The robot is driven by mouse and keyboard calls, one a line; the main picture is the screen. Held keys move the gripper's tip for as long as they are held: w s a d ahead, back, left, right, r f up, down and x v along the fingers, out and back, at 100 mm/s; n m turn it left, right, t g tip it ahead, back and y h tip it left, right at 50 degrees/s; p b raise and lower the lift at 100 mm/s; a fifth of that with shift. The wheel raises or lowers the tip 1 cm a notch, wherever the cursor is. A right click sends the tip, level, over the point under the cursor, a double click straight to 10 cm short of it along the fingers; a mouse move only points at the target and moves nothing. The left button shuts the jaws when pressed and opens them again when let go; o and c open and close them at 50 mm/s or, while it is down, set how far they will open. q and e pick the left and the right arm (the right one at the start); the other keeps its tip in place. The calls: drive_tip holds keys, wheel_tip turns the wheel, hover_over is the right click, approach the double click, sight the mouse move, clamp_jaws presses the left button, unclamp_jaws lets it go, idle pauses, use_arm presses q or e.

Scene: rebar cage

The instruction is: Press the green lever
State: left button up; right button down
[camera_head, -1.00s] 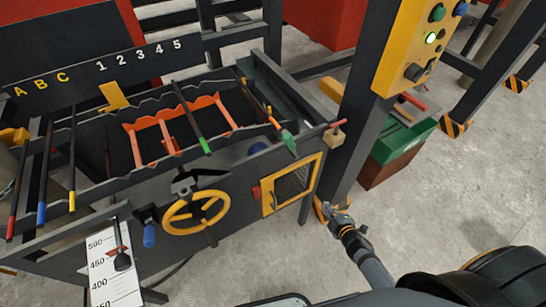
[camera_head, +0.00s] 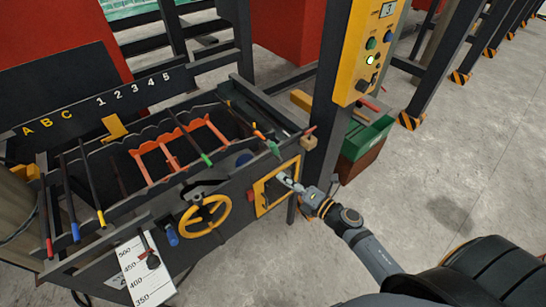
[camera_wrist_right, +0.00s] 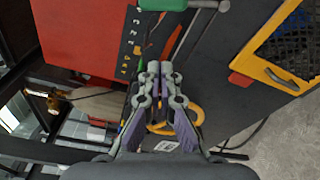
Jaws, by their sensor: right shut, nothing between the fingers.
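A green-tipped lever (camera_head: 273,148) sticks out at the right end of the dark machine's top, above the yellow-framed mesh door. A green handle (camera_wrist_right: 163,4) with a grey rod shows at the top edge of the right wrist view, beyond my fingertips. A bar with a green tip (camera_head: 207,160) also lies across the trough. My right gripper (camera_head: 287,181) is shut and empty, in front of the mesh door and below the green-tipped lever, apart from it. It also shows in the right wrist view (camera_wrist_right: 160,70). My left gripper is out of view.
The yellow handwheel (camera_head: 204,213) is left of my right gripper. The yellow door frame (camera_head: 266,205) and a dark post (camera_head: 323,120) with a yellow button box (camera_head: 352,70) stand close by. A green and brown crate (camera_head: 362,145) sits behind. Floor at right is clear.

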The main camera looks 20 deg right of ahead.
drive_tip(key=p+x, duration=0.3)
drive_tip(key=x, duration=0.7)
use_arm(q)
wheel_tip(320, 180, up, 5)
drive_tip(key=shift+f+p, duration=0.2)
drive_tip(key=shift+p, duration=0.45)
use_arm(e)
drive_tip(key=d, duration=0.2)
drive_tip(key=d+r, duration=0.1)
drive_tip(key=d, duration=0.1)
drive_tip(key=shift+w+r, duration=0.2)
drive_tip(key=shift+r, duration=0.05)
drive_tip(key=shift+a, duration=0.1)
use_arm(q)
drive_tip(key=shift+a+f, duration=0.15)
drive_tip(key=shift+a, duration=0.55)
use_arm(e)
drive_tip(key=shift+w+d+r+m, duration=0.15)
drive_tip(key=shift+d+m, duration=0.1)
drive_tip(key=shift+m, duration=0.15)
